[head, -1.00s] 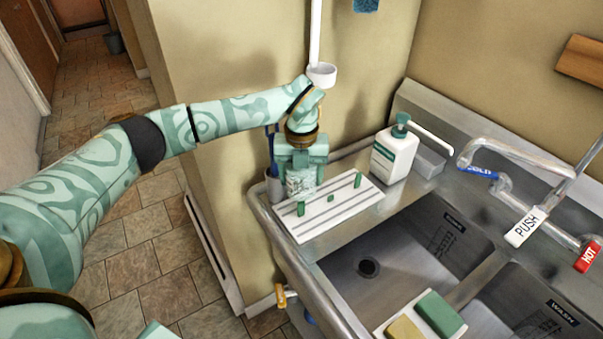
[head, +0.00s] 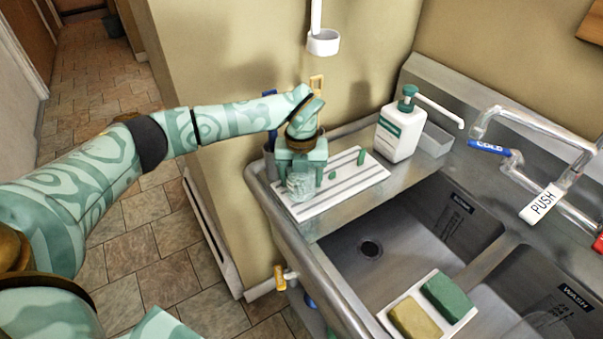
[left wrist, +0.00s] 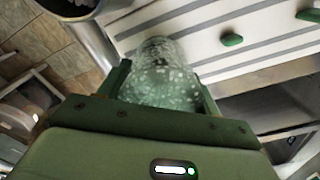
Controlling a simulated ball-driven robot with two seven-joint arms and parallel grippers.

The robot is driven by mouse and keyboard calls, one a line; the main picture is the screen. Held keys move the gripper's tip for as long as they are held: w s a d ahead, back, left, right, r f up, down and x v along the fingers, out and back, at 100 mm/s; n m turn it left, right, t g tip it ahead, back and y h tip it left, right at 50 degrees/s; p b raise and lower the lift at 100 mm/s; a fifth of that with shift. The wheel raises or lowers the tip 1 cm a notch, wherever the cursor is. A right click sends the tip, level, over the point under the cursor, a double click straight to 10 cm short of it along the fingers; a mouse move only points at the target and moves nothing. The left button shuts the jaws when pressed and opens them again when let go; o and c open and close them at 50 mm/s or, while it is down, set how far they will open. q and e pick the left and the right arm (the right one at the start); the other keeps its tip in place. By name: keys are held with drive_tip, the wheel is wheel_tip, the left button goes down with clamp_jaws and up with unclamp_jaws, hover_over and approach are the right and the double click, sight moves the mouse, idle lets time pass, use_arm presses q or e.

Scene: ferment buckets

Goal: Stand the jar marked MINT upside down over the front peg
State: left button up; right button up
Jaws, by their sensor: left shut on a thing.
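My left gripper (head: 301,172) points down at the near left end of a white striped board (head: 345,187) and is shut on a clear, speckled glass jar (head: 300,187). The jar also shows between the fingers in the left wrist view (left wrist: 160,78). No MINT marking can be read on it. Two green pegs, a middle one (head: 333,174) and a back one (head: 361,157), stand clear on the board. The front peg is hidden at the jar. I cannot tell whether the jar rests on the board or is around the peg. My right gripper is out of view.
A soap bottle (head: 399,127) with a long spout stands behind the board. A cup with brushes (head: 269,160) is close behind my gripper. The wall is near on the left. Sink basins (head: 400,235) open to the right, with sponges on a tray (head: 462,318).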

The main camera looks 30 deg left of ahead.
use_arm(q)
drive_tip(key=shift+r+p, duration=0.1)
drive_tip(key=shift+p, duration=0.2)
drive_tip(key=shift+f, duration=0.6)
idle(0.3)
drive_tip(key=o, duration=1.4)
drive_tip(key=shift+r, duration=0.15)
drive_tip(key=shift+r+p, duration=0.75)
drive_tip(key=shift+r, duration=0.15)
drive_tip(key=shift+r+p, duration=0.9)
drive_tip(key=shift+r, duration=0.1)
